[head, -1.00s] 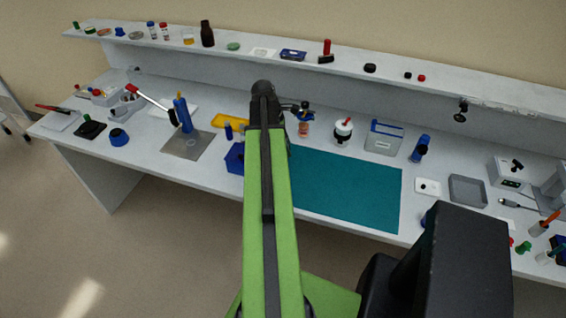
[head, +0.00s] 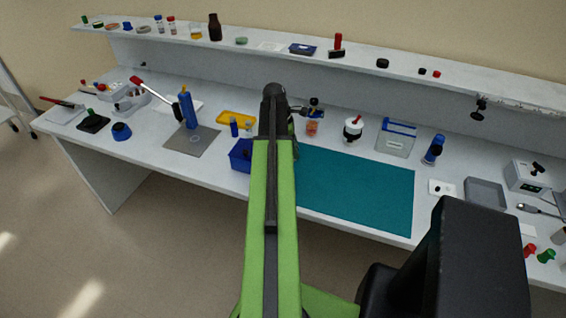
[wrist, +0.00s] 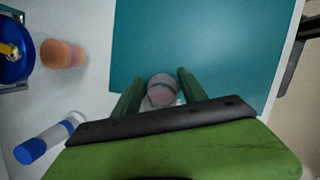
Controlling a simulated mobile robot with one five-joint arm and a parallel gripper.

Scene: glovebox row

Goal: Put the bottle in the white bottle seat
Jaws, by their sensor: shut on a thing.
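My gripper (wrist: 160,90) is shut on a rounded, pinkish-grey thing (wrist: 162,88), seen end-on between the green fingers in the wrist view. It appears to be the bottle, but most of it is hidden by the gripper. In the head view my arm hides the gripper and what it holds, near the left edge of the teal mat (head: 355,190). A small white square plate with a dark spot (head: 442,188), probably the white bottle seat, lies to the right of the mat. It is outside the wrist view.
In the wrist view, a blue-capped clear bottle (wrist: 45,140) and an orange cylinder (wrist: 62,53) are left of the gripper. A red-topped white jar (head: 353,130) and a clear blue-edged box (head: 397,138) stand behind the mat. A grey tray (head: 486,193) is right of the plate. The mat looks clear.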

